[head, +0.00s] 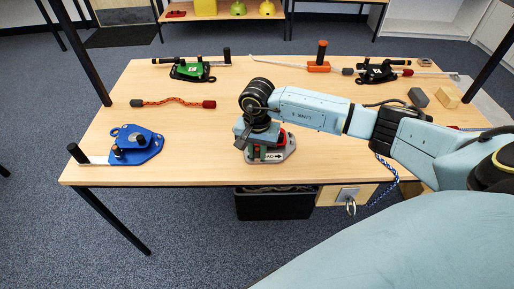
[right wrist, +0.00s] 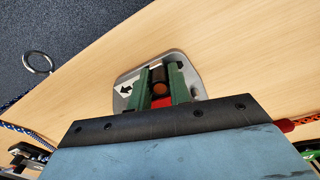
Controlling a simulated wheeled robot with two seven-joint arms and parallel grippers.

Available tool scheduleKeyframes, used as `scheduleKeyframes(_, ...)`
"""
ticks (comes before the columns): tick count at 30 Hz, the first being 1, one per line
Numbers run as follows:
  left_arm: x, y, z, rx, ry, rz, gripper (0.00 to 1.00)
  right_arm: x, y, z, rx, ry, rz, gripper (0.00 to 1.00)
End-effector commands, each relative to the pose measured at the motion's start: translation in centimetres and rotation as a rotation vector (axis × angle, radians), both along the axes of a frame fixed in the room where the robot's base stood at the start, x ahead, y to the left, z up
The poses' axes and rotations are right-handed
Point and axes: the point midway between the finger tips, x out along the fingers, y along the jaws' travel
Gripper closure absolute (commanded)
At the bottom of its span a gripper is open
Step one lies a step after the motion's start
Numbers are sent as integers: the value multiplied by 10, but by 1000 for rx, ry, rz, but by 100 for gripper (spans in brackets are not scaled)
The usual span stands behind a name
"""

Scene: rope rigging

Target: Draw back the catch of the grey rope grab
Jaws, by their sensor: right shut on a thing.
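The grey rope grab (head: 291,150) lies near the front middle of the table, its grey plate marked with an arrow. My right gripper (head: 265,151) points down over it and covers much of it. In the right wrist view, the grey plate (right wrist: 189,70) shows around my right gripper's green fingers (right wrist: 159,78). The fingers are shut on the catch, a dark round knob with a brown end (right wrist: 159,75). A red part (right wrist: 161,102) shows just behind the knob, between the fingers. My left gripper is not in view.
A blue rope grab (head: 147,145) lies at the front left. A red rope (head: 172,101) lies behind it. Green (head: 188,70) and black (head: 376,75) devices lie at the back. Grey and wooden blocks (head: 447,97) sit at the right. A ring (head: 351,206) hangs at the front edge.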

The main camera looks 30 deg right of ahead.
Motion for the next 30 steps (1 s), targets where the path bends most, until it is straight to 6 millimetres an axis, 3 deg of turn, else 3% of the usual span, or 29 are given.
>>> scheduleKeyframes(1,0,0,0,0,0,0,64,-3,3,-1,5,10,4,100)
scheduleKeyframes(2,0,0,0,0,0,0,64,-3,3,-1,6,11,4,80)
scheduleKeyframes(7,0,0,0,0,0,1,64,-3,2,-1,5,10,4,59)
scheduleKeyframes(15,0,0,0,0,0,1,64,-2,2,0,3,7,3,59)
scheduleKeyframes(19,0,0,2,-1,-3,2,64,-1,1,10,3,4,3,59)
scheduleKeyframes(30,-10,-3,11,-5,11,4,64,-1,1,89,4,3,4,59)
